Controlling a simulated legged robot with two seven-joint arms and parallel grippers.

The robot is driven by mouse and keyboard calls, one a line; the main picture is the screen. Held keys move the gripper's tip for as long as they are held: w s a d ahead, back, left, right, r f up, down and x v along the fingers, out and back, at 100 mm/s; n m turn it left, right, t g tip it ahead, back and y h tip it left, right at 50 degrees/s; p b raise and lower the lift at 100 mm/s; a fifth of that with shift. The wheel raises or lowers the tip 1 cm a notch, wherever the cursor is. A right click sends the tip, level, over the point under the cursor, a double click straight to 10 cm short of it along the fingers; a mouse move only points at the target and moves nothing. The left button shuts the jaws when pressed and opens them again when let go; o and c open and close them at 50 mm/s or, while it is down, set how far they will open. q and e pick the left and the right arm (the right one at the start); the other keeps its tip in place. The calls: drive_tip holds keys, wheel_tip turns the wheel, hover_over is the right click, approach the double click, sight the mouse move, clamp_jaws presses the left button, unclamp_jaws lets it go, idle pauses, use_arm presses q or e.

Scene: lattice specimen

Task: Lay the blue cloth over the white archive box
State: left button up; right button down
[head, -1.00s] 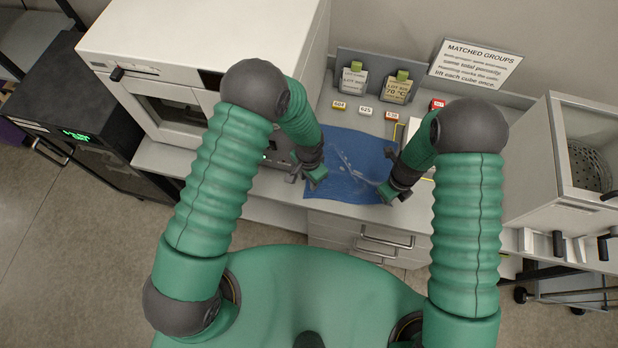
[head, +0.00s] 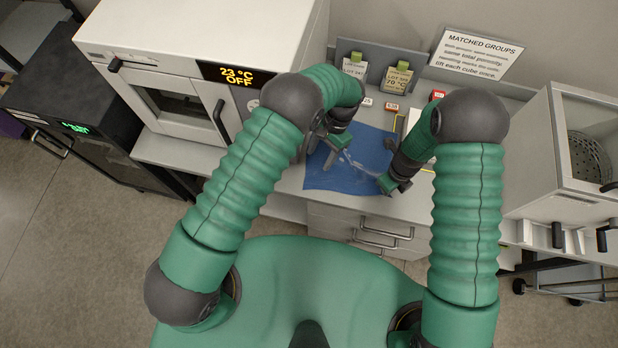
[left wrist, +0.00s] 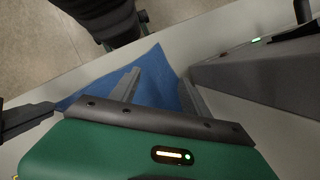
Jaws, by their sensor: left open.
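My left gripper (head: 335,152) is open over the cloth's upper left part. In the left wrist view, its two fingers (left wrist: 158,80) stand apart with the cloth (left wrist: 155,65) below and between them; contact is unclear. My right gripper (head: 392,186) is at the cloth's right edge, and its jaws are too small to read. The white archive box is not clearly seen; a pale patch beside a yellow line shows partly behind my right forearm.
A white oven-like unit (head: 165,95) with a lit display stands left of the cloth. Small labelled blocks (head: 391,106) and a tag holder (head: 372,70) sit behind it. A sign (head: 475,55) leans at the back. A grey cabinet with a perforated drum (head: 590,160) stands right.

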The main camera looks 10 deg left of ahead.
sight(308, 181)
use_arm(q)
drive_tip(key=x, duration=1)
drive_tip(key=shift+s+a+r, duration=0.1)
drive_tip(key=shift+c, duration=0.3)
drive_tip(key=shift+s, duration=0.1)
clamp_jaws()
idle(0.3)
drive_tip(key=r, duration=0.4)
drive_tip(key=shift+w+r, duration=0.2)
drive_tip(key=shift+r, duration=0.1)
drive_tip(key=shift+s+r, duration=0.15)
drive_tip(key=shift+r, duration=0.1)
drive_tip(key=shift+r, duration=0.1)
